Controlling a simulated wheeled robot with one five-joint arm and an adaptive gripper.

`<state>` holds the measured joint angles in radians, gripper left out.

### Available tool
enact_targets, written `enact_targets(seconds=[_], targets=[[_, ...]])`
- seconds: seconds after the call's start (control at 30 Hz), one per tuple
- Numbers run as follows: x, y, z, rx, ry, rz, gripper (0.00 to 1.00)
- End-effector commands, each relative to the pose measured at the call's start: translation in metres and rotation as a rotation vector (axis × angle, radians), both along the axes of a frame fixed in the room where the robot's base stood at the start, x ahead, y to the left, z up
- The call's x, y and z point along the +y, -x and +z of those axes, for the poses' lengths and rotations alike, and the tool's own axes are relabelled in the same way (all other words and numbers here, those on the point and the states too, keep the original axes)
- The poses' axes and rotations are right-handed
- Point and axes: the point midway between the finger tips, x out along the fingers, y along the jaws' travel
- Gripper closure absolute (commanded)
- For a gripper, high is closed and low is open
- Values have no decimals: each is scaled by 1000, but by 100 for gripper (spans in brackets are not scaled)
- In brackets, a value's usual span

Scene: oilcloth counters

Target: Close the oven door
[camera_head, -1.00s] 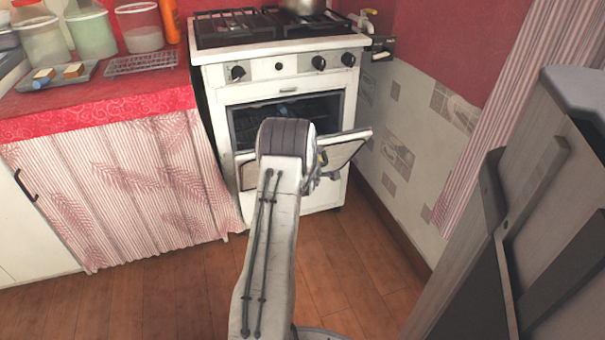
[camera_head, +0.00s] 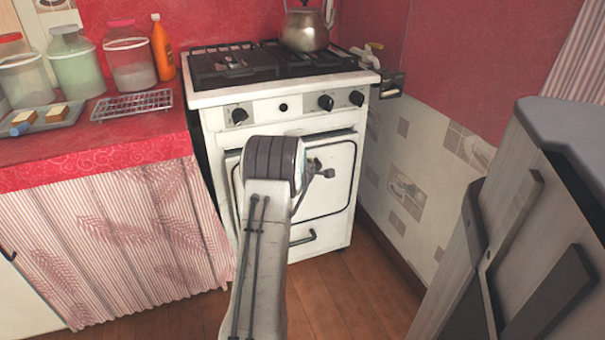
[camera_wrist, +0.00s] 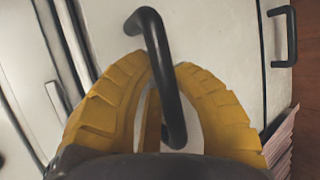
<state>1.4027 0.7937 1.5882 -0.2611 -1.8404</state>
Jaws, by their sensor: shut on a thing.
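The white oven door (camera_head: 330,182) stands upright at the front of the white stove (camera_head: 290,117). Its dark outlined panel faces out and the oven's inside is hidden. I cannot tell whether its edge is fully flush. My gripper (camera_head: 317,172) is at the door's front, partly hidden by my arm. In the wrist view, the yellow fingers of my gripper (camera_wrist: 162,78) are around the black door handle (camera_wrist: 150,24), shut on it. The white door face (camera_wrist: 107,22) shows behind them.
A drawer handle (camera_head: 303,240) is below the door. A curtained counter (camera_head: 115,235) stands left, with jars and a wire rack (camera_head: 132,104). A kettle (camera_head: 305,28) sits on the hob. A tiled wall is close right, a grey cabinet (camera_head: 560,200) at the right front.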

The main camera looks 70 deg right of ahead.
Motion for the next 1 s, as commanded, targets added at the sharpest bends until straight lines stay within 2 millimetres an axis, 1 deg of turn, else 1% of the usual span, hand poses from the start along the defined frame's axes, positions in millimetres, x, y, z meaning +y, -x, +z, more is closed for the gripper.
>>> enact_targets(seconds=[0.13,0.63,0.67,0.7,0.83,1.0], targets=[[0,-2,3,-2,2,2,100],[1,-3,4,-1,1,3,100],[1,-3,4,-1,1,3,77],[0,-3,4,-1,1,3,73],[1,-2,3,0,0,2,62],[1,-1,2,0,-1,2,62]])
